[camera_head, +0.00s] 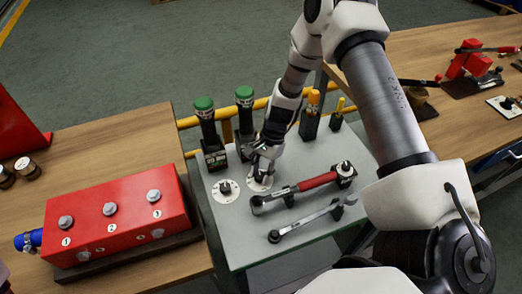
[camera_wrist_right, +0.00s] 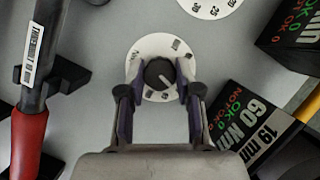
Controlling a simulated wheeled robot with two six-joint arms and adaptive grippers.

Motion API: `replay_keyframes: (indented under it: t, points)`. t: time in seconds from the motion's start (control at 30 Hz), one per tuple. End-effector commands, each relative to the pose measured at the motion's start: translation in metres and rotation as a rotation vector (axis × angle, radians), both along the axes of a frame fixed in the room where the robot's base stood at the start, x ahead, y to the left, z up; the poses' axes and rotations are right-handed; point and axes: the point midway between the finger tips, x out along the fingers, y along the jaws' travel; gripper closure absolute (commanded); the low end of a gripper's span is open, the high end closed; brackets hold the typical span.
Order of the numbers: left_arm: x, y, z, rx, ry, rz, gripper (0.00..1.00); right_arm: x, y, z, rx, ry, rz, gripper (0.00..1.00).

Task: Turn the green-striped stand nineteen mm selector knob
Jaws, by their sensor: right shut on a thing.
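The selector knob (camera_wrist_right: 160,73) is black with a pale pointer line and sits on a white numbered dial (camera_wrist_right: 157,42). My right gripper (camera_wrist_right: 159,88) is shut on this knob, one finger on each side. In the head view my right gripper (camera_head: 262,163) reaches down over the right-hand dial (camera_head: 257,186) on the grey stand top (camera_head: 235,235), hiding most of the knob. A black block marked 19 mm and 60 (camera_wrist_right: 250,125) stands beside the dial in the wrist view. No green stripe can be made out on the stand. My left gripper is not in view.
A second dial with a knob (camera_head: 225,188) lies just left. Green-capped tools (camera_head: 205,118) and orange-handled tools (camera_head: 312,108) stand behind. A red-handled wrench (camera_head: 310,185) and a plain wrench (camera_head: 305,222) lie right. A red bolted block (camera_head: 115,215) sits on the wooden table.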

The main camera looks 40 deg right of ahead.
Motion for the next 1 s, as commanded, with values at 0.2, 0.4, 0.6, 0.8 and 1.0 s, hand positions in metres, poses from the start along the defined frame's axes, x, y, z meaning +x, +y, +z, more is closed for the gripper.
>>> replay_keyframes:
  t: [0.2,0.4,0.6,0.8,1.0]
  points:
    - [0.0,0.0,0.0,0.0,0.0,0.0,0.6,0.0,0.0,-0.001,0.0,0.0,0.0,1.0]
    - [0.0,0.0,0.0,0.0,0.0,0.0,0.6,0.0,0.0,0.0,0.0,0.0,-0.001,0.41]
    - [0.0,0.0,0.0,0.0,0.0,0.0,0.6,0.0,0.0,0.001,0.0,-0.001,-0.001,0.41]
    - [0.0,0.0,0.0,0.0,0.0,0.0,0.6,0.004,-0.01,0.026,0.003,-0.005,-0.001,0.41]
    - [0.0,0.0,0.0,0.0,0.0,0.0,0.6,0.01,-0.029,0.074,0.003,-0.006,-0.002,0.41]
